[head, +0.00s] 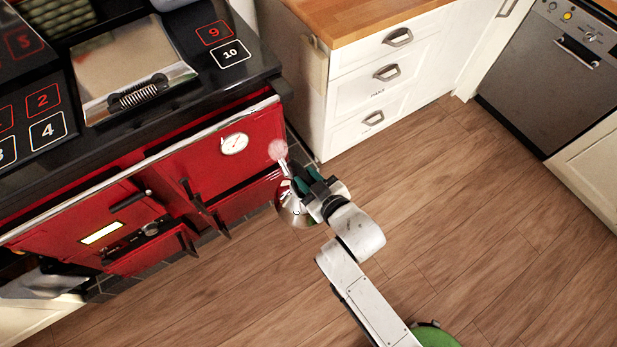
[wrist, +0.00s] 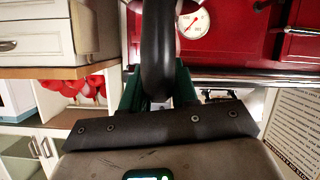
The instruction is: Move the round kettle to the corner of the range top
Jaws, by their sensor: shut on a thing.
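The round kettle (head: 292,208) is shiny metal and hangs in front of the red range, beside its right end. My gripper (head: 312,184) is shut on its handle; the fingers hide part of the kettle. In the wrist view the thick black handle (wrist: 157,55) stands between the green finger pads of my gripper (wrist: 157,92). The range top (head: 247,75) is black, at the upper left, above and behind the kettle. Its near right corner, by the tile marked 10, looks clear.
A lidded hob (head: 135,65) and number tiles 9 (head: 213,32) and 10 (head: 230,53) are on the top. A chrome rail (head: 150,160) runs along its front. A white drawer cabinet (head: 375,75) stands right of the range. The wooden floor (head: 480,220) is open.

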